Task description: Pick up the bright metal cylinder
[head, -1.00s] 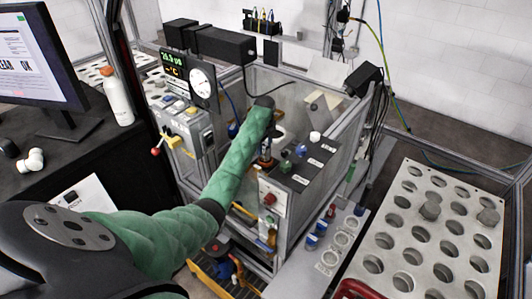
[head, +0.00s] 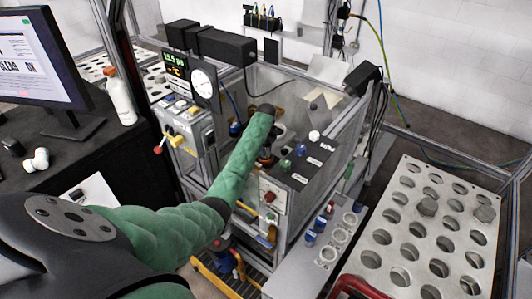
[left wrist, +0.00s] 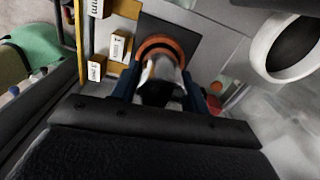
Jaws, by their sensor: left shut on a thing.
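In the left wrist view, a bright, pale cylindrical piece (left wrist: 162,72) with a dark lower part sits between the two blue-sided fingers of my left gripper (left wrist: 161,88). The gripper is shut on it. An orange-brown ring (left wrist: 160,44) on a dark square plate (left wrist: 184,31) lies just beyond the piece. I cannot tell whether the piece still touches the ring. In the head view, my left gripper (head: 267,157) is inside the open-topped framed enclosure, mostly hidden by my green forearm. The held piece is not clear there. My right gripper is out of view.
The enclosure has metal-framed clear walls (head: 331,165) and a dark panel with colored knobs (head: 302,166). A perforated plate (head: 408,258) with two grey hex pieces stands at right. A bench at left holds a monitor (head: 38,62) and white bottle (head: 119,97). A white round opening (left wrist: 284,47) is beside my gripper.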

